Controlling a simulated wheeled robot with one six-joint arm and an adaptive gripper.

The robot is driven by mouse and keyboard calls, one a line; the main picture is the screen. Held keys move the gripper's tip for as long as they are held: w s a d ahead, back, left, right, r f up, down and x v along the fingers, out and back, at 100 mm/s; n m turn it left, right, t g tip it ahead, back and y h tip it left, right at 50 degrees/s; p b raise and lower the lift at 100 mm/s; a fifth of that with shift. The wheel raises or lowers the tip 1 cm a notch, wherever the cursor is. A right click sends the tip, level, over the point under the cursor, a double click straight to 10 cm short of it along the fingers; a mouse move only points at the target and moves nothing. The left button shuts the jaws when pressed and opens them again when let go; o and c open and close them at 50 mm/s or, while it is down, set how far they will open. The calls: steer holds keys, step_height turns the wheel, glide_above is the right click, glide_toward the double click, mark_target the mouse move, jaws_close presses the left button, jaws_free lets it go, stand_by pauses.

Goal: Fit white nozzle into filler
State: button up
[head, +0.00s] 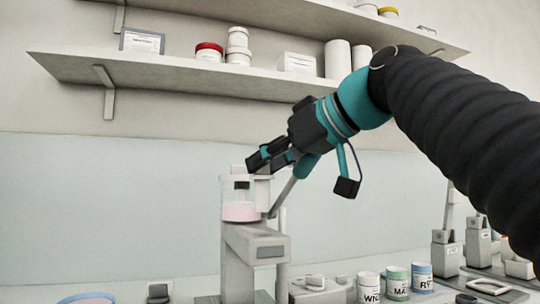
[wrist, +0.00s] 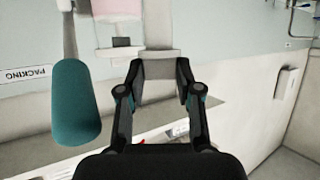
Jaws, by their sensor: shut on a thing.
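The filler (head: 237,265) is a pale grey machine with a pink-filled clear hopper (head: 241,211). A rod with a teal handle (head: 308,166) slants up from its right side; the handle is large at the left of the wrist view (wrist: 77,102). My gripper (head: 258,164) is at the top of the filler, beside the hopper. In the wrist view my gripper (wrist: 160,72) has its fingers on both sides of a pale piece, seemingly the white nozzle (wrist: 160,64). The nozzle's lower end and whether it is seated in the filler cannot be told.
On the counter stand labelled jars (head: 397,283) right of the filler, a dark-topped grey object (head: 159,292) on the left, and grey devices (head: 446,256) at the far right.

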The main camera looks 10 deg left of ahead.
step_height(320, 180, down, 8)
steer(key=b, duration=0.6)
stand_by(0.9)
steer(key=shift+f+b, duration=0.2)
steer(key=shift+b, duration=0.1)
steer(key=o, duration=1.1)
steer(key=shift+o, duration=0.2)
steer(key=shift+r, duration=0.1)
step_height(320, 180, up, 6)
steer(key=p, duration=0.6)
